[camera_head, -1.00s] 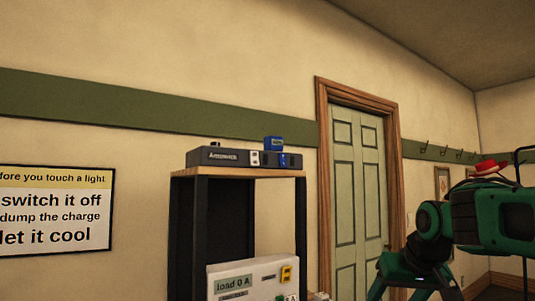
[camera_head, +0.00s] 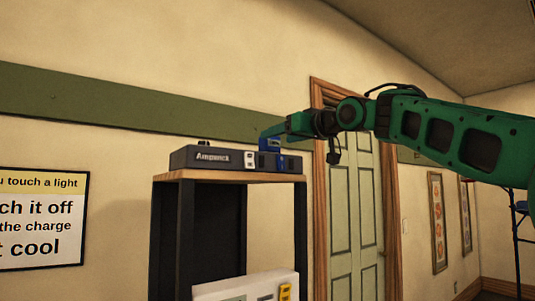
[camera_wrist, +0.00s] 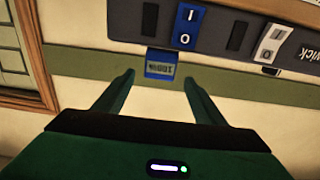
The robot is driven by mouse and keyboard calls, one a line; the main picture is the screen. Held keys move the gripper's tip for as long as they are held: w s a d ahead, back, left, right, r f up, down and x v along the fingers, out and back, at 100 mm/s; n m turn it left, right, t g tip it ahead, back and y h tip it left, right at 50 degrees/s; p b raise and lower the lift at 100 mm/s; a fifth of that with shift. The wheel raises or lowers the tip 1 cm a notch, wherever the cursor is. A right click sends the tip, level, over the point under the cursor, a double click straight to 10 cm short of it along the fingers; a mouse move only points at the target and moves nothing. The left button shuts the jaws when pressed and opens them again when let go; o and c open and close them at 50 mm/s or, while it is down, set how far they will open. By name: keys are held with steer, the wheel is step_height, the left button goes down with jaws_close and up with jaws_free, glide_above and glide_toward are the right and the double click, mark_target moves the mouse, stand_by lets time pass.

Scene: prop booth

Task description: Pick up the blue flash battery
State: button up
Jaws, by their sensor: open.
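The blue flash battery (camera_head: 270,146) stands on top of the dark grey charger (camera_head: 215,158), towards its right end. In the wrist view the battery (camera_wrist: 160,66) shows a small light panel with lettering. My gripper (camera_wrist: 160,82) is open, with one finger to each side of the battery and the fingertips about level with it. I see no finger touching it. In the head view my arm reaches in from the right, and the gripper partly covers the battery.
The charger rests on a wooden-topped dark stand (camera_head: 228,178) and has a white switch (camera_head: 249,160) and a blue switch. A white box (camera_head: 245,287) sits lower in front. The wall behind is close, with a door (camera_head: 352,205) to the right.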

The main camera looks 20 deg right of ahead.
steer(key=shift+x, duration=3.35)
steer(key=shift+d+r, duration=0.1)
steer(key=c, duration=1.4)
